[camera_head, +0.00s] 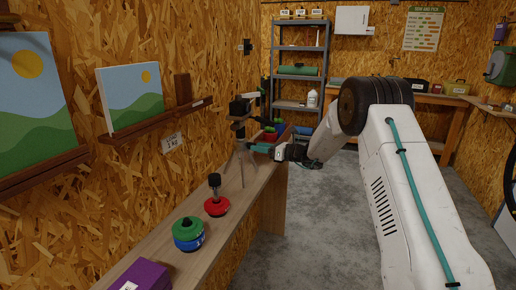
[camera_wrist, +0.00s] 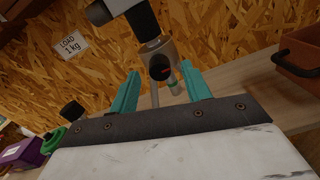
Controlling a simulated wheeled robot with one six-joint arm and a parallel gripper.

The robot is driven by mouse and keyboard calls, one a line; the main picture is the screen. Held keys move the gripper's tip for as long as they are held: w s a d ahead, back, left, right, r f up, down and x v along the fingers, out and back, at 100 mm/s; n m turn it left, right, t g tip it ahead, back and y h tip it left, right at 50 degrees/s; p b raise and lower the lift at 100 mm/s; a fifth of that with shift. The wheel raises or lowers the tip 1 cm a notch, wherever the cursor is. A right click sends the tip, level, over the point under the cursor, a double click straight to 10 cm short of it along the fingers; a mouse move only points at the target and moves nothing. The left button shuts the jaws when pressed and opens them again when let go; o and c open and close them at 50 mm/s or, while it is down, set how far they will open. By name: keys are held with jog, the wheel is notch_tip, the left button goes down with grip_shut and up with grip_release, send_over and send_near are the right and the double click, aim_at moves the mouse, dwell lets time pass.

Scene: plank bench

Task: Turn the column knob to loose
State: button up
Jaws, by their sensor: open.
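A tripod-like stand (camera_head: 239,128) with a dark head stands on the plank bench (camera_head: 262,185). In the wrist view its grey column (camera_wrist: 158,48) rises ahead of me, with a round black column knob (camera_wrist: 158,67) on it. The knob bears a small red mark; I cannot read any lettering. My gripper (camera_wrist: 162,74) is open, with one teal finger left of the knob and one right of it. I cannot tell whether either finger touches it. In the head view my gripper (camera_head: 262,148) is beside the stand, and the knob cannot be made out.
A red disc with a black post (camera_head: 216,205), a green and blue round stack (camera_head: 188,234) and a purple box (camera_head: 138,276) sit nearer on the bench. A reddish-brown bin (camera_wrist: 302,55) is close on the right. A "LOAD 1 kg" sign (camera_wrist: 71,45) hangs on the wall.

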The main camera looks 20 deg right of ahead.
jog(key=shift+w+a, duration=0.4)
jog(key=shift+a, duration=0.2)
jog(key=c, duration=1)
